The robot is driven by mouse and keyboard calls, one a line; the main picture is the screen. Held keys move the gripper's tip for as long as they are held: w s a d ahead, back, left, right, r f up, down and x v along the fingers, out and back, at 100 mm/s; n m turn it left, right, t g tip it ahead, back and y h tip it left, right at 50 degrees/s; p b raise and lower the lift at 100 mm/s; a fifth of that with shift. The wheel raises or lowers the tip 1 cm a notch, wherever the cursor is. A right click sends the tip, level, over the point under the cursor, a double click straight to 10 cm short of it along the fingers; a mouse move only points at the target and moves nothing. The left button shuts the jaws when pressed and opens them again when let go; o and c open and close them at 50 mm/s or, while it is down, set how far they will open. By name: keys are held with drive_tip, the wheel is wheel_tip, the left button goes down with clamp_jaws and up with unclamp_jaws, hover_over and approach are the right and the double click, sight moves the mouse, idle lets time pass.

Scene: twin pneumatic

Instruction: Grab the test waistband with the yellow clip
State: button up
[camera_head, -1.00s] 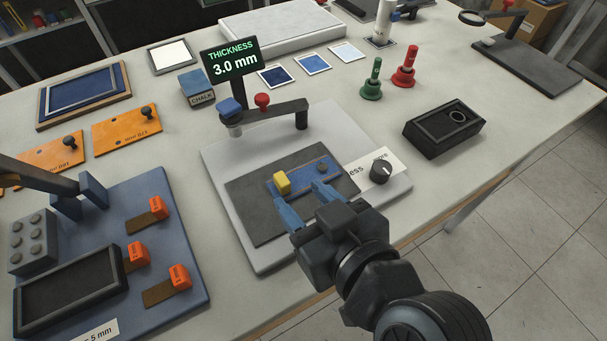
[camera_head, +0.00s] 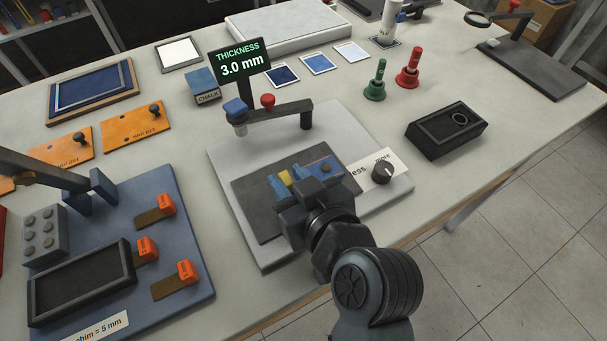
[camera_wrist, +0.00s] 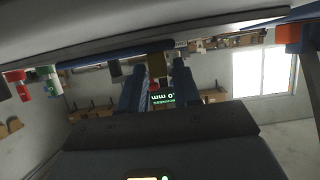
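The blue test waistband (camera_head: 327,165) lies flat on the dark grey pad of the thickness gauge. The yellow clip (camera_head: 285,177) sits at its left end, partly hidden by my gripper. My gripper (camera_head: 293,176) is low over the pad at the clip, its blue fingers pointing away from me. In the wrist view the two fingers (camera_wrist: 158,75) stand apart, with a dull yellow-brown block, apparently the clip, between their tips. Whether the fingers touch it is hard to tell.
The gauge arm (camera_head: 275,114) with its red knob stands behind the pad, beside the 3.0 mm display (camera_head: 240,62). A black dial (camera_head: 383,172) is to the right. A blue shim board (camera_head: 190,240) lies left. The table is clear between dial and black box (camera_head: 447,130).

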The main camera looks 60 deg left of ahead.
clamp_jaws()
